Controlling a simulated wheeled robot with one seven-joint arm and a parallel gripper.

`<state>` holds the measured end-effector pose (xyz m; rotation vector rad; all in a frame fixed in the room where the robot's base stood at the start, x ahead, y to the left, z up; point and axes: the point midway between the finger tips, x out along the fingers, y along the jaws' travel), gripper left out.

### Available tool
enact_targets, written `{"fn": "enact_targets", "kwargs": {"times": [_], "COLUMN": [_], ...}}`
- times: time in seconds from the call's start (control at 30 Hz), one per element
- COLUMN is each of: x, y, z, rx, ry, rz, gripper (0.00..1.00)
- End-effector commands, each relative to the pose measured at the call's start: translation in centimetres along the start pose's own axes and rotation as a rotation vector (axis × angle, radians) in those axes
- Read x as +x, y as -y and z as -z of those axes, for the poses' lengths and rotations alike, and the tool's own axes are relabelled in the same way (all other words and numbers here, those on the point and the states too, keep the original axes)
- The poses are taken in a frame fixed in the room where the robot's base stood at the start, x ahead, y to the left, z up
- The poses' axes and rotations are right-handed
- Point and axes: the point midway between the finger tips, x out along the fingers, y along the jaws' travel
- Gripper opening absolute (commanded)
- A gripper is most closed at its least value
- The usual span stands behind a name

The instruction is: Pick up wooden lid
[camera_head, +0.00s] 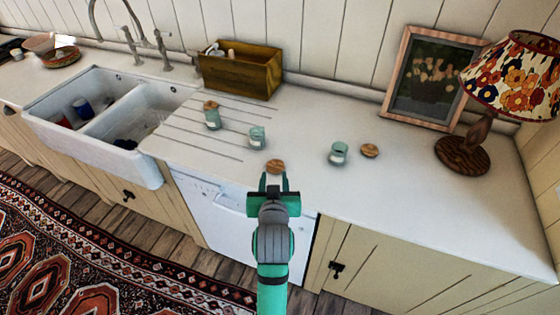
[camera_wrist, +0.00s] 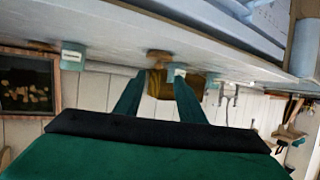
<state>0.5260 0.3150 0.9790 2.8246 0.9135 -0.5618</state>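A round wooden lid (camera_head: 275,166) lies on the white counter near its front edge, just beyond my gripper (camera_head: 274,180). A second wooden lid (camera_head: 370,150) lies farther right, beside a glass jar (camera_head: 338,154). A third wooden lid (camera_head: 210,105) sits on a jar (camera_head: 212,119) at the left. My gripper is open and empty, its fingers apart. In the wrist view, which is upside down, the near lid (camera_wrist: 158,54) shows beyond and between my fingertips (camera_wrist: 157,78). I cannot tell the exact gap between fingers and lid.
An open jar (camera_head: 257,137) stands behind the near lid. A wooden box (camera_head: 241,70) is at the back. A picture frame (camera_head: 425,80) and a lamp (camera_head: 488,130) stand at the right. The sink (camera_head: 100,115) is at the left. The counter's front right is clear.

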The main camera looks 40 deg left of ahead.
Motion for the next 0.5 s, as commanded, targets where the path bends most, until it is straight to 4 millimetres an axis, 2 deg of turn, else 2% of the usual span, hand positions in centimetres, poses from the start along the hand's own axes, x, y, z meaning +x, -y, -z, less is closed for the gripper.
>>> {"fn": "enact_targets", "kwargs": {"times": [0.3, 0.5], "x": [4.1, 5.6], "y": [0.1, 0.0], "z": [0.2, 0.2], "rx": [-0.001, 0.000], "ry": [0.001, 0.000], "rz": [0.003, 0.002], "gripper": [0.36, 0.36]}}
